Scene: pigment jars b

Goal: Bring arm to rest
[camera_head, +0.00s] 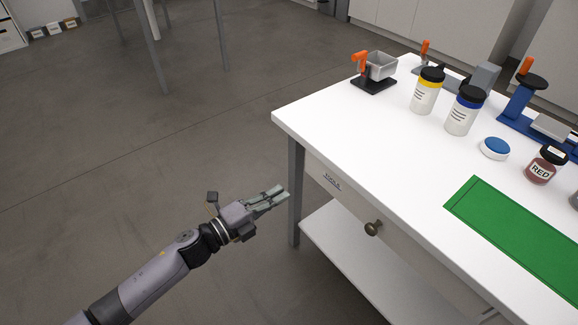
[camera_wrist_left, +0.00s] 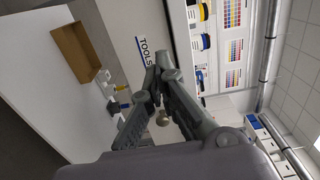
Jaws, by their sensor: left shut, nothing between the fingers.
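My left gripper (camera_head: 269,196) is shut and empty. In the head view it is over the floor, to the left of the white table (camera_head: 330,120) and apart from its near leg. In the left wrist view its two fingers (camera_wrist_left: 160,68) come together at the tips, with nothing between them. Behind them shows the drawer front with the word TOOLS (camera_wrist_left: 142,48). My right gripper does not show in either view.
A drawer knob (camera_head: 373,228) sticks out.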

